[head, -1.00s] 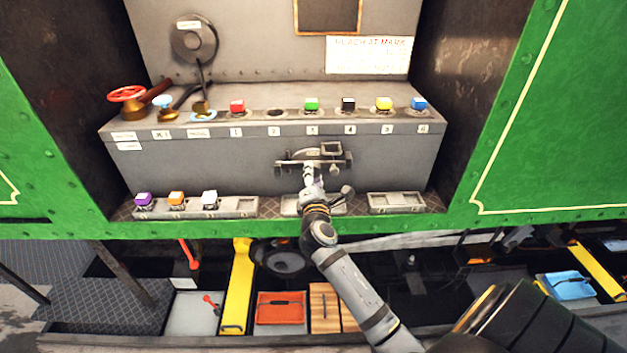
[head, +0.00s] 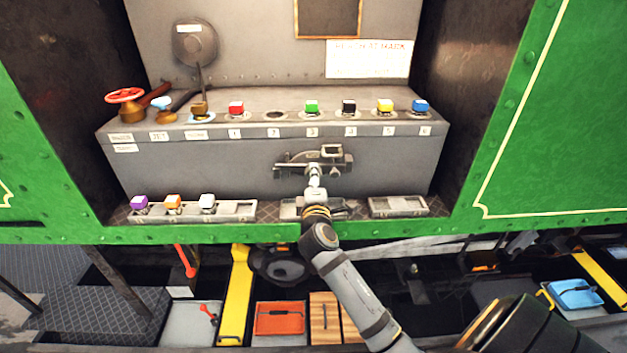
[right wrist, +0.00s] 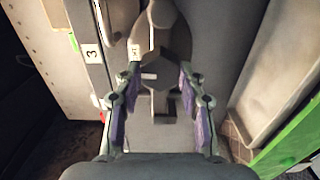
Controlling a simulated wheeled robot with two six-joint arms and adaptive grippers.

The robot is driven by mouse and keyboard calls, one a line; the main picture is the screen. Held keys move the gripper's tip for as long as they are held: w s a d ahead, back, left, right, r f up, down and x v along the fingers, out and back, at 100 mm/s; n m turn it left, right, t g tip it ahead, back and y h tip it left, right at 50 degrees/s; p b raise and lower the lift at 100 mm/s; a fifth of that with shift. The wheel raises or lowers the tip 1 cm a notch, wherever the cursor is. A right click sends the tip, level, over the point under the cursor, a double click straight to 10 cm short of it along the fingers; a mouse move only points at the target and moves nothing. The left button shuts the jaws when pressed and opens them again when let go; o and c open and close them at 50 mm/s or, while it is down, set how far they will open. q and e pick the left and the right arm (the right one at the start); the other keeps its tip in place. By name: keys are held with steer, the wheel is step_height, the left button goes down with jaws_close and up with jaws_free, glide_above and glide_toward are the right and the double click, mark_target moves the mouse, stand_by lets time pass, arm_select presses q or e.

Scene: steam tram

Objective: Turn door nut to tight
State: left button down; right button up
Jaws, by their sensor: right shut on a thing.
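The door nut (right wrist: 168,68) is a dark, six-sided piece on the firebox-like grey front, seen in the right wrist view between my purple-padded fingers. My right gripper (head: 315,176) reaches up to the middle of the grey box front in the head view; it also shows in the right wrist view (right wrist: 158,78). It is shut on the nut, one finger on each side. A metal latch fitting (head: 290,164) with a crossbar surrounds that spot. The gripper hides most of the nut in the head view. My left gripper is not in view.
Coloured blocks, such as the red block (head: 236,108), stand along the numbered ledge above. A tray (head: 238,210) with purple, orange and white blocks lies lower left. An empty-looking tray (head: 398,206) lies lower right. A red handwheel (head: 125,95) stands at the left.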

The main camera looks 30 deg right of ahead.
steer(key=shift+f, duration=0.1)
steer(key=o, duration=0.9)
steer(key=v, duration=0.7)
steer(key=shift+s, duration=0.25)
